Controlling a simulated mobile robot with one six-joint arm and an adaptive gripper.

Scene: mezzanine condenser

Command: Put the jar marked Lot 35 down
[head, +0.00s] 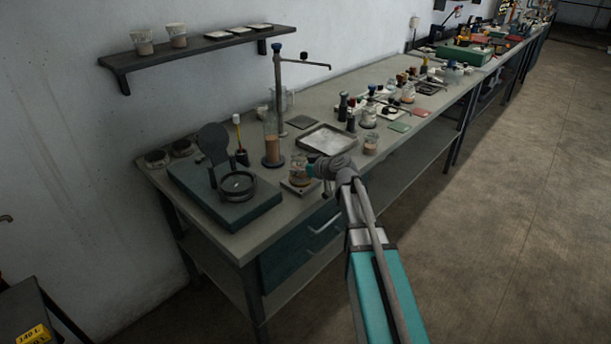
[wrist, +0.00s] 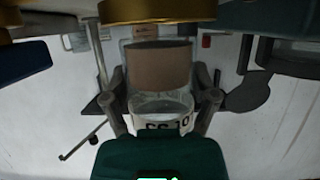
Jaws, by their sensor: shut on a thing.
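My gripper (head: 314,170) is shut on a clear jar (head: 298,172) near the front edge of the bench. In the wrist view the jar (wrist: 160,68) shows upside down between the two fingers (wrist: 162,100), with brown powder in it. Its white label (wrist: 165,124) is partly covered and its dark characters are cut off. In the head view the jar is over a small square stand (head: 299,188). A brass-coloured round surface (wrist: 158,10) lies just beyond the jar's base in the wrist view. I cannot tell whether the jar touches it.
A teal box with a round dark plate and ring (head: 236,187) stands left of the jar. A tall cylinder of brown material (head: 272,145) and a metal tray (head: 325,138) are behind it. Another small jar (head: 370,145) stands to the right. Bare bench (head: 262,232) shows at the front.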

